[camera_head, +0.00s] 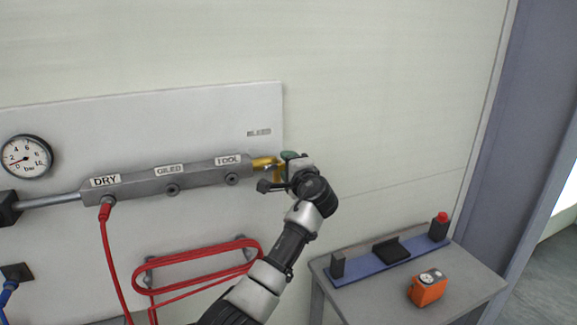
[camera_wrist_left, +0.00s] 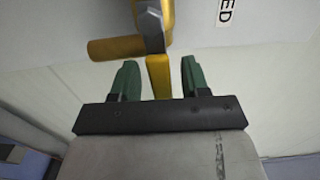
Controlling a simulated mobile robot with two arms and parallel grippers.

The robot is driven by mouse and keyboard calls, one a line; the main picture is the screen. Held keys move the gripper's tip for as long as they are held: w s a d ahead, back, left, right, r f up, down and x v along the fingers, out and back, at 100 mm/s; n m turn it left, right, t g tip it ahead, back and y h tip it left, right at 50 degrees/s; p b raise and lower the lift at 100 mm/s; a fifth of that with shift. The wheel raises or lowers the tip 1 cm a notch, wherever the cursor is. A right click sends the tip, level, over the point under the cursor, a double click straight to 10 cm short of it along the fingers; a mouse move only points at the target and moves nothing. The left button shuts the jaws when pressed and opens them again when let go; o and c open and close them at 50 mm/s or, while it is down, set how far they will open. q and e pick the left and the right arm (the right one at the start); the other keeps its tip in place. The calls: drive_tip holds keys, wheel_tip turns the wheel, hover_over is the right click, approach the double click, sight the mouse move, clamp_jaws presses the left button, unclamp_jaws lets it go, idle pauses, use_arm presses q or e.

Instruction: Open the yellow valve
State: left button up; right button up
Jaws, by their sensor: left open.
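The yellow valve (camera_head: 263,162) is at the right end of the grey manifold bar on the wall panel; my gripper partly hides it in the head view. In the left wrist view the yellow valve (camera_wrist_left: 115,48) shows a brass-yellow body with a grey hex fitting, and its yellow lever (camera_wrist_left: 159,78) reaches down between my fingers. My left gripper (camera_head: 277,170) is at the valve. Its green fingertips (camera_wrist_left: 160,66) are open, one on each side of the lever, with a visible gap on both sides. My right gripper is not in view.
The manifold (camera_head: 150,183) has DRY, OILED and TOOL labels; a red hose (camera_head: 107,235) hangs from DRY. A pressure gauge (camera_head: 25,157) is at left. A coiled red hose (camera_head: 200,262) hangs below. A grey table (camera_head: 460,290) at right holds a blue strip and an orange device (camera_head: 428,289).

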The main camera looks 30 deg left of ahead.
use_arm(q)
drive_tip(key=b+v, duration=0.4)
drive_tip(key=v, duration=0.6)
drive_tip(key=shift+s+d, duration=0.25)
drive_tip(key=shift+s, duration=0.05)
drive_tip(key=shift+f, duration=0.1)
